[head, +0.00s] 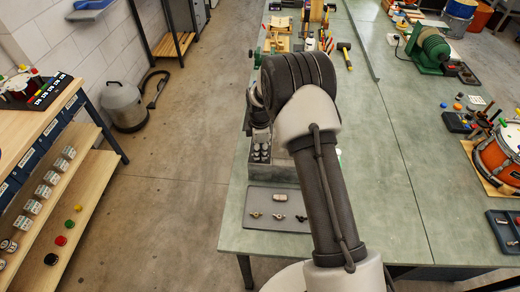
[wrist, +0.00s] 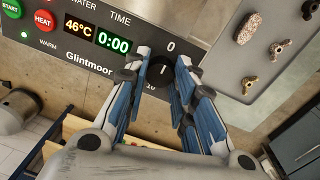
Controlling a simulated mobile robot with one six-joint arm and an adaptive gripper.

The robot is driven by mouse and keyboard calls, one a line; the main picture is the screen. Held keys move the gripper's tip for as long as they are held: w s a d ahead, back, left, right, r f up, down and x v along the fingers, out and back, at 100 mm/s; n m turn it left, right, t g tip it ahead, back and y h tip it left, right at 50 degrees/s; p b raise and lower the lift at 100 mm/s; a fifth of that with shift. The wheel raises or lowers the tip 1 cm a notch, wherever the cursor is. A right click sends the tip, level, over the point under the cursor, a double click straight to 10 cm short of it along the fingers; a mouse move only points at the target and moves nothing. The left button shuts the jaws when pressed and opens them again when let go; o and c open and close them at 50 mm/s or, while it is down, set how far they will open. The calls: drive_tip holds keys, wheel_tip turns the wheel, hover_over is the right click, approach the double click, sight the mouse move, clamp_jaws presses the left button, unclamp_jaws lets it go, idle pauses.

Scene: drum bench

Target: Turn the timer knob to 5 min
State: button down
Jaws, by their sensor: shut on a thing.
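The black timer knob (wrist: 160,71) shows in the wrist view, on the dark Glintmoor panel (wrist: 72,57). My gripper (wrist: 163,63) is shut on it, with one blue-and-grey finger on each side. A short white pointer mark shows on the knob. A "0" is printed above it, and a partly hidden number below. The green TIME display (wrist: 113,42) reads 0:00, left of the knob. In the head view my arm hides the knob and gripper.
Left of the display are the 46°C readout (wrist: 78,28), the red HEAT button (wrist: 44,20) and the green START button (wrist: 12,8). A grey tray (head: 257,224) with small brass parts lies on the green bench (head: 400,150) in front.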

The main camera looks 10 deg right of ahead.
drive_tip(key=m+b, duration=0.1)
drive_tip(key=m, duration=0.4)
drive_tip(key=shift+f+m+b, duration=0.1)
drive_tip(key=shift+m+b, duration=0.2)
drive_tip(key=shift+b, duration=0.1)
drive_tip(key=m+b, duration=0.1)
drive_tip(key=m, duration=0.5)
drive_tip(key=shift+h, duration=0.3)
drive_tip(key=m+b, duration=0.1)
drive_tip(key=m, duration=0.4)
drive_tip(key=shift+w+m+g, duration=0.1)
drive_tip(key=shift+m+g, duration=0.2)
drive_tip(key=m, duration=0.6)
drive_tip(key=c, duration=1.3)
unclamp_jaws()
